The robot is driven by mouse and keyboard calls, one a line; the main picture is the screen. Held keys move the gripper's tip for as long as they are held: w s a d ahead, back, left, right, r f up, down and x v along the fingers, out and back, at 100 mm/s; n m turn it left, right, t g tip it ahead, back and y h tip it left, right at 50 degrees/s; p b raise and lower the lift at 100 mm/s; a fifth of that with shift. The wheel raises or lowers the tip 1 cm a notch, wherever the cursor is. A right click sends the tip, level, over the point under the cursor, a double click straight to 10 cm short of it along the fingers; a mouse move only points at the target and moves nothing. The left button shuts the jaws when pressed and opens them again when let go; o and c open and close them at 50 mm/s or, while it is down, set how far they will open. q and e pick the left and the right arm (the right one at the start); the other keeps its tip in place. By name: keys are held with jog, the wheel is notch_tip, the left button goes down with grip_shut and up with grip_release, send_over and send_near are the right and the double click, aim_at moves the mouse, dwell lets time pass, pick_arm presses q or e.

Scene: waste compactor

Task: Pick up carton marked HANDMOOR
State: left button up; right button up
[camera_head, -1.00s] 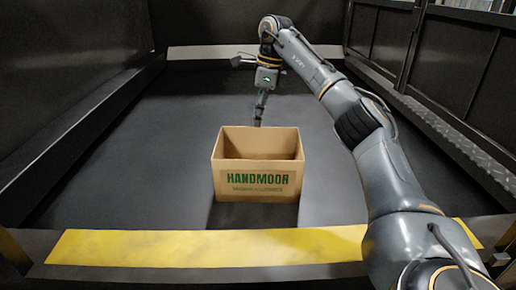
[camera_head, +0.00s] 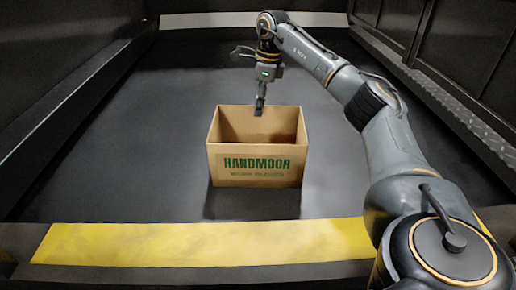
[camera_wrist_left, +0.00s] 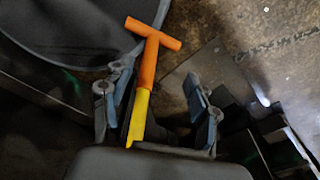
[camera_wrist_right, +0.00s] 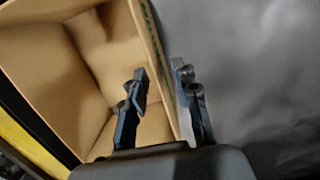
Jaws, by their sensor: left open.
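The open-topped brown carton marked HANDMOOR (camera_head: 255,165) stands upright on the dark floor of the compactor, its green lettering facing me. My right gripper (camera_head: 260,106) points down at the middle of its far wall. In the right wrist view, the carton's inside (camera_wrist_right: 85,60) shows at left. One finger of my right gripper (camera_wrist_right: 162,85) is inside and the other outside, with the wall between them; whether both press on it is unclear. My left gripper (camera_wrist_left: 157,85) is open, seen only in the left wrist view, away from the carton.
A yellow stripe (camera_head: 200,243) marks the compactor's front edge. Dark walls stand at left and right, and a pale strip (camera_head: 190,20) runs along the back. The floor around the carton is clear. An orange and yellow T-shaped handle (camera_wrist_left: 148,60) shows by my left fingers.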

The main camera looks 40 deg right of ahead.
jog(key=f, duration=0.1)
jog(key=f+p, duration=0.1)
jog(key=f, duration=0.1)
jog(key=f+p, duration=0.1)
jog(key=shift+w+a+f, duration=0.2)
jog(key=shift+a+f, duration=0.15)
jog(key=shift+f, duration=0.05)
grip_shut()
